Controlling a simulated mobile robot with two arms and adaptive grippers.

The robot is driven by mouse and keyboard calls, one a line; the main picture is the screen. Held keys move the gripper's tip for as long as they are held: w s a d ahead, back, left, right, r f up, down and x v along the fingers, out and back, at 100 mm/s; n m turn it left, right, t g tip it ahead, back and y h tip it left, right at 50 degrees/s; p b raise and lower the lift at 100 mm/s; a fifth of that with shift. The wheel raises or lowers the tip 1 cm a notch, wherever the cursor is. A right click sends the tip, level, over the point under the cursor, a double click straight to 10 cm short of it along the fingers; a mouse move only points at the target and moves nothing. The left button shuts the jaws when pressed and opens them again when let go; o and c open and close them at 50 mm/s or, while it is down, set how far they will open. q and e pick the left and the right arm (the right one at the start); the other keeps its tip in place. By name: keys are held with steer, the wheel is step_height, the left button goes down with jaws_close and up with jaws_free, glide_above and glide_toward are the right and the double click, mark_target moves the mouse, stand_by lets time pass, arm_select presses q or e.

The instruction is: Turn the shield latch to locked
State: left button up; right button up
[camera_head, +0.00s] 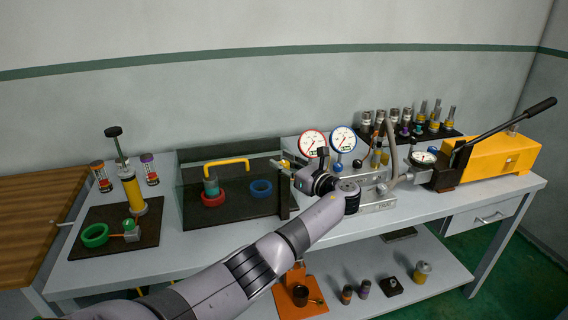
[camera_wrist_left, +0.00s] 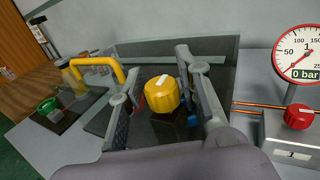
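The clear shield (camera_head: 180,200) with its yellow handle (camera_head: 228,163) stands on the bench over a dark base. The handle also shows in the left wrist view (camera_wrist_left: 100,68). The latch is a yellow knob (camera_wrist_left: 158,97) with a white mark, on a dark post beside the shield. In the head view my left gripper (camera_head: 290,170) is at the shield's right end and largely covers the latch. In the left wrist view my left gripper (camera_wrist_left: 160,88) is open, one finger on each side of the knob, with gaps visible. My right gripper is not in view.
Right of the latch are a red-rimmed gauge (camera_head: 312,143), a blue-rimmed gauge (camera_head: 343,138) and a metal valve block (camera_head: 378,203). A copper pipe (camera_wrist_left: 258,107) runs close to the right finger. A yellow hand pump (camera_head: 490,157) is far right. A green ring (camera_head: 95,235) lies left.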

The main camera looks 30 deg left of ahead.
arm_select(q)
steer(key=shift+o, duration=1.3)
steer(key=v, duration=1.2)
steer(key=shift+f, duration=0.1)
